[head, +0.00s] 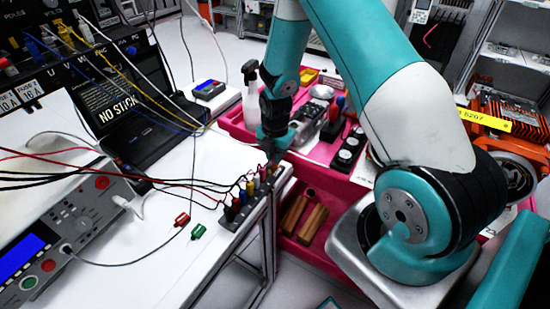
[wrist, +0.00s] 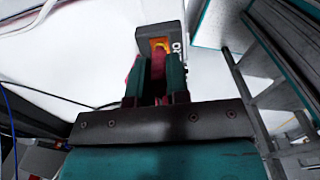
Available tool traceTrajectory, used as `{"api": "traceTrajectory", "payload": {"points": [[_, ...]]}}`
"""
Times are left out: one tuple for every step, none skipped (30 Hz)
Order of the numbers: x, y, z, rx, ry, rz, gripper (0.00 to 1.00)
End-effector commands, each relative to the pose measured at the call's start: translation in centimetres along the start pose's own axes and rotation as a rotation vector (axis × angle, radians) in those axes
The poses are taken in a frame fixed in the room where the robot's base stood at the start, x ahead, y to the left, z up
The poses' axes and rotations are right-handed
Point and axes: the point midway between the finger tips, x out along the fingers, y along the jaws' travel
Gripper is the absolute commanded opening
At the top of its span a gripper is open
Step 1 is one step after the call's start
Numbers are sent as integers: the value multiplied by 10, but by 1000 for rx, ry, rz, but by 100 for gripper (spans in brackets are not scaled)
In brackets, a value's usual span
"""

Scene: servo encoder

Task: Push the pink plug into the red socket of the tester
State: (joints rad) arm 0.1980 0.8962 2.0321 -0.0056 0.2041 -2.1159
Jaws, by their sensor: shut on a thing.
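My gripper (head: 275,150) is at the far end of the dark plug rack (head: 232,222) on the table's right edge. In the wrist view my gripper (wrist: 156,75) is shut on a pinkish-red piece (wrist: 159,66), apparently the pink plug. An orange square and a grey block with white letters (wrist: 147,38) show just past the fingertips. The plug is mostly hidden in the head view, and I cannot tell whether it is clear of the rack. The grey tester (head: 75,222) stands at the left, with red round parts on its front; which is the socket is unclear.
A red clip (head: 182,219) and a green clip (head: 198,231) lie on the white table. Several cables cross between the tester and the rack. A laptop (head: 125,110) stands behind. A pink cart (head: 315,150) with tools is beyond the table's right edge.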

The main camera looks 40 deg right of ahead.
Motion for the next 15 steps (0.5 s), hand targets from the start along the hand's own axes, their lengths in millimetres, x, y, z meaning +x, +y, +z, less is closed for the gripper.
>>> {"api": "traceTrajectory", "payload": {"points": [[-3,0,0,0,0,0,0],[-5,0,0,0,0,0,0],[-7,0,0,0,0,0,0],[-9,0,0,0,0,0,0],[-11,0,0,0,0,0,0],[-13,0,0,0,0,0,0],[-14,0,0,0,0,0,0],[-16,0,0,0,0,0,0],[-18,0,0,0,0,0,0],[-20,0,0,0,0,0,0],[-21,0,0,0,0,0,0],[-23,0,0,0,0,0,0],[-25,0,0,0,0,0,0],[-26,0,0,0,0,0,0],[-28,0,0,0,0,0,0]]}}
